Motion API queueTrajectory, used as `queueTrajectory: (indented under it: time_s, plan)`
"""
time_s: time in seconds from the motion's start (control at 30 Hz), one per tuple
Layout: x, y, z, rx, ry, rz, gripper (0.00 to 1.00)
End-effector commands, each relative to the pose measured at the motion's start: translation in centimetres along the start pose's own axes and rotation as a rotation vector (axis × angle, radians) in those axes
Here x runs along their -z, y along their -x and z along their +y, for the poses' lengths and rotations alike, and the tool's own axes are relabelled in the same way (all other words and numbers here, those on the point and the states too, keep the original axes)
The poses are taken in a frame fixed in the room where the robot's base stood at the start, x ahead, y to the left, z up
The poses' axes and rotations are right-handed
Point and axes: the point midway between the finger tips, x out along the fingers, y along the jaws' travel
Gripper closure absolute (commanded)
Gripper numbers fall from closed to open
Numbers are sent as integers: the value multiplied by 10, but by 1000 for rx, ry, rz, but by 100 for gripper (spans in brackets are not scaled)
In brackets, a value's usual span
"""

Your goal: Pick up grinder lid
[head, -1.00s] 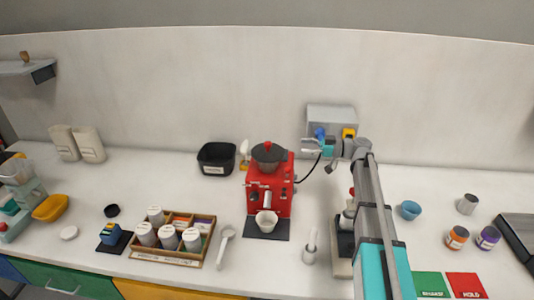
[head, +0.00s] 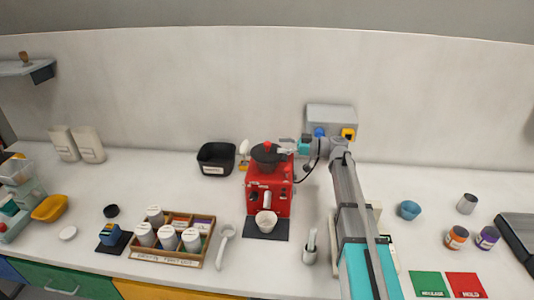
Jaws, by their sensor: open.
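The red grinder (head: 268,190) stands near the middle of the counter against the back. Its dark lid (head: 267,155) sits on top and has a small red knob (head: 267,146). My gripper (head: 284,151) is at the right edge of the lid, at about the height of the knob. It is open. I cannot tell whether its fingers touch the lid. A white cup (head: 266,220) stands at the grinder's front on a dark mat (head: 265,234).
A black bin (head: 216,158) stands left of the grinder. A wooden tray (head: 167,261) of white canisters is at the front left, with a white spoon (head: 224,246) beside it. A grey wall box (head: 331,117) is behind my arm. Bare counter lies between bin and tray.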

Motion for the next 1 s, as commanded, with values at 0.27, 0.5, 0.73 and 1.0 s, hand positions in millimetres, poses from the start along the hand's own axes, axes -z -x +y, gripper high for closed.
queueTrajectory:
  time_s: [0.27, 0.5, 0.73, 1.0]
  plan:
    - [2, -19, 1, 2, 0, 0, 22]
    - [2, -46, 1, 2, 0, 0, 22]
    - [2, -53, 1, 1, 0, 0, 22]
    - [2, -53, 1, 2, 0, 0, 22]
